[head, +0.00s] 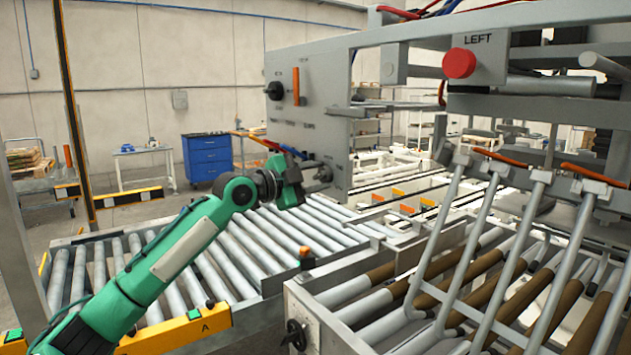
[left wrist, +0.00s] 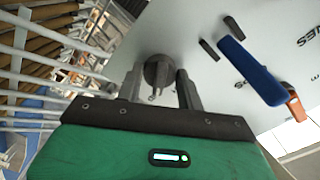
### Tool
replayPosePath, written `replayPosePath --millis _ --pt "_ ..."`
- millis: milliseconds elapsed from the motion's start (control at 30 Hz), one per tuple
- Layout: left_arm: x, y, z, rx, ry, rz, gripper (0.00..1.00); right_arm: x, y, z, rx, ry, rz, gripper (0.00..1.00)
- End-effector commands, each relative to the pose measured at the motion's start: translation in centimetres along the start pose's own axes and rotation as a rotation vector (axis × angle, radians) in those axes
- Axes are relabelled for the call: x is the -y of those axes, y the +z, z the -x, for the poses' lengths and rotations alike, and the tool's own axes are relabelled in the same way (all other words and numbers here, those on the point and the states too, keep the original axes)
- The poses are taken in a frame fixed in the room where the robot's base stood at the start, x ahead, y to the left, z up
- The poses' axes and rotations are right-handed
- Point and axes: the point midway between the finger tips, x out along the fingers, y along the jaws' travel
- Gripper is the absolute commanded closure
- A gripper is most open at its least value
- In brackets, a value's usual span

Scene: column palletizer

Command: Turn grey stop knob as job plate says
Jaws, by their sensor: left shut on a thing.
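The grey stop knob (head: 323,173) sits low on the light grey machine panel (head: 318,110). In the left wrist view the round dark knob (left wrist: 157,68) is between my two fingers. My left gripper (head: 310,174) is shut on it, at the end of my green arm coming in from the left; the wrist view shows the gripper (left wrist: 160,84) from behind. The fingers partly hide the knob's sides, and its pointer setting cannot be read. Small lettering on the panel is too small to read in the head view. I cannot make out a job plate. My right gripper is not in view.
The panel also bears a black knob (head: 275,90), an orange handle (head: 296,86) and a blue lever (left wrist: 250,70) beside the gripper. A red button (head: 459,63) marked LEFT is at upper right. Roller conveyors (head: 235,245) lie below my arm. Slanted metal bars (head: 465,240) stand at right.

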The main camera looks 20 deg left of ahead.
Motion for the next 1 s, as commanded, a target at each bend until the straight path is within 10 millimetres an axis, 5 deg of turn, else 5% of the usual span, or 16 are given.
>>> replayPosePath --millis 500,533,633,1000 --pt "0.04 -0.03 -0.01 0.0 -0.001 -0.022 0.85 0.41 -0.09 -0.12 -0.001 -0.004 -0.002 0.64" --pt "0.04 -0.03 -0.01 0.0 -0.001 -0.021 0.61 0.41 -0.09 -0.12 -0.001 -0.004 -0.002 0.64" --pt "0.03 -0.03 -0.01 0.0 -0.001 -0.021 0.41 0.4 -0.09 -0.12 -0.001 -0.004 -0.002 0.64" --pt "-0.07 0.06 0.48 0.0 -0.001 -0.022 0.41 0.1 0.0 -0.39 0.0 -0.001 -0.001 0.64"
